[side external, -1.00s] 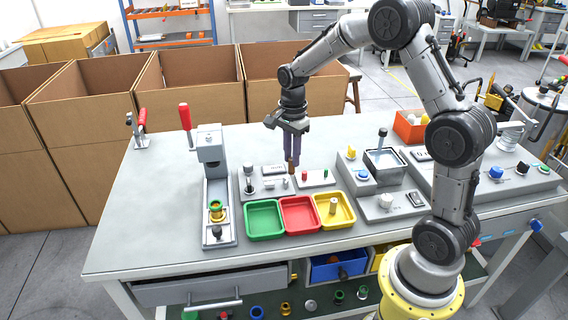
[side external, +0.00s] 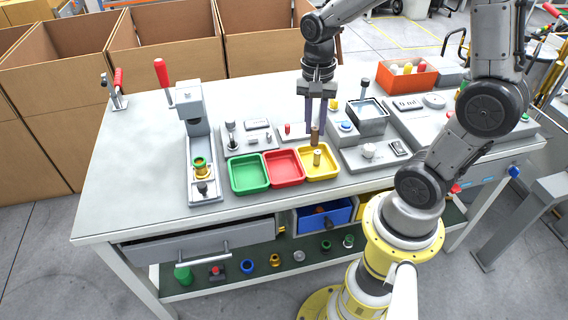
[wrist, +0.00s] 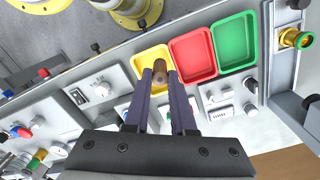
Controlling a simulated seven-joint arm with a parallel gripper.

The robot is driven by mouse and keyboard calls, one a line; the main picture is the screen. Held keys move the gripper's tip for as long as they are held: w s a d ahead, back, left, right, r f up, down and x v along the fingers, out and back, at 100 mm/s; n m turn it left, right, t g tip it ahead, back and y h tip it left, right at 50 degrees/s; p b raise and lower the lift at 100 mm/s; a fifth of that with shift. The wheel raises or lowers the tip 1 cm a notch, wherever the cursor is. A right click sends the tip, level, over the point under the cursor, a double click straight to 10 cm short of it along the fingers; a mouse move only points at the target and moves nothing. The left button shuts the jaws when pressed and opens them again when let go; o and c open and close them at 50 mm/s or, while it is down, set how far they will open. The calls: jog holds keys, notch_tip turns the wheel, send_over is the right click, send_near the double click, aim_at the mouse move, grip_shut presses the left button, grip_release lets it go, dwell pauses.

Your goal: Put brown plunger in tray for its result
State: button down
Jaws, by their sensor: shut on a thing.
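My gripper (side external: 317,124) is shut on the brown plunger (side external: 315,137) and holds it upright near the back edge of the yellow tray (side external: 331,171). In the wrist view the plunger (wrist: 160,70) sits between the fingertips (wrist: 161,75), and the yellow tray (wrist: 146,60) lies beyond them. A tan cylinder (side external: 317,159) stands in the yellow tray. The red tray (side external: 283,170) and green tray (side external: 249,177) sit beside it, both empty. The exact gap between the plunger and the tray is hard to tell.
A press stand (side external: 194,125) with a yellow-green part (side external: 200,166) stands left of the trays. A grey fixture with a white knob (side external: 368,151) is to the right. A grey box (side external: 367,113) and an orange bin (side external: 407,80) stand behind.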

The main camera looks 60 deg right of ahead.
jog(key=s+a+n, duration=0.3)
jog(key=s, duration=0.3)
jog(key=w+f, duration=0.3)
jog(key=w, duration=0.1)
jog(key=w+d+f, duration=0.1)
jog(key=w+f, duration=0.2)
jog(key=w, duration=0.2)
jog(key=w+d+f, duration=0.1)
jog(key=w+f, duration=0.2)
jog(key=w, duration=0.1)
jog(key=shift+w+d+f, duration=0.2)
jog(key=shift+w+d, duration=0.05)
jog(key=shift+w, duration=0.15)
jog(key=shift+w+f, duration=0.2)
jog(key=shift+f, duration=1.55)
jog(key=shift+f, duration=0.1)
jog(key=c, duration=0.8)
grip_release()
jog(key=shift+o, duration=0.2)
